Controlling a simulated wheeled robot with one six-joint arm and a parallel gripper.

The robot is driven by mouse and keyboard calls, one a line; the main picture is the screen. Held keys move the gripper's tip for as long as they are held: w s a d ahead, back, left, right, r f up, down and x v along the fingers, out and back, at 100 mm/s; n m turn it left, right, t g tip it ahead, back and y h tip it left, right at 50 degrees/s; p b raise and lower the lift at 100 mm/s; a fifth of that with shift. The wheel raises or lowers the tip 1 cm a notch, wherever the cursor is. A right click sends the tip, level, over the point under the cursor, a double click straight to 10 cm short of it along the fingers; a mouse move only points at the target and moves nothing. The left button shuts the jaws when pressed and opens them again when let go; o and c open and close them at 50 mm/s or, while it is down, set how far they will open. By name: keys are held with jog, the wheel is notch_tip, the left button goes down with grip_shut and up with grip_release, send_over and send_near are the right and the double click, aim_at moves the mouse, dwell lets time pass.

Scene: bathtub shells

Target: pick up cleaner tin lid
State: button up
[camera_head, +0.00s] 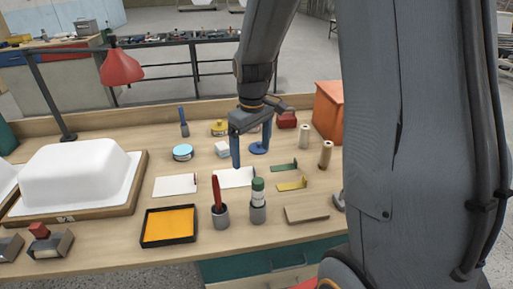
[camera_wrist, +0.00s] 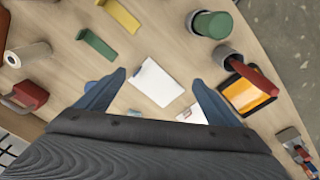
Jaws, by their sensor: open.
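My gripper (camera_head: 252,160) hangs over the middle of the bench with its two blue fingers apart and nothing between them. It also shows in the wrist view (camera_wrist: 155,85). A flat dark-blue disc (camera_head: 259,148) lies on the bench by the right finger; only a blue edge (camera_wrist: 90,86) shows beside a finger in the wrist view. A round light-blue tin (camera_head: 182,153) with a pale top stands left of the gripper. I cannot tell for sure which of these is the cleaner tin lid. A white card (camera_wrist: 155,80) lies below the fingers.
A small white block (camera_head: 222,149) and a yellow tin (camera_head: 219,128) stand near the gripper. A red-handled tool (camera_head: 217,195) and a green-topped brush (camera_head: 257,192) stand upright in front. An orange tray (camera_head: 168,226), white tub shell (camera_head: 80,180) and orange box (camera_head: 328,108) flank the area.

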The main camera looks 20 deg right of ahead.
jog(key=w+d+f+n, duration=0.2)
jog(key=w+d+n, duration=0.25)
jog(key=w, duration=0.65)
jog(key=n, duration=0.5)
send_over(259, 142)
jog(key=shift+m+g, duration=0.25)
jog(key=shift+g, duration=0.05)
jog(key=f, duration=0.4)
jog(key=shift+s+a+f, duration=0.2)
jog(key=shift+s+f, duration=0.1)
jog(key=shift+s, duration=0.1)
jog(key=shift+w+d+f+p, duration=0.1)
jog(key=shift+w+f+p, duration=0.05)
jog(key=shift+f+p, duration=0.35)
jog(key=shift+w+f+p, duration=0.2)
jog(key=shift+f+p, duration=1.3)
jog(key=shift+f, duration=1.9)
jog(key=c, duration=1.1)
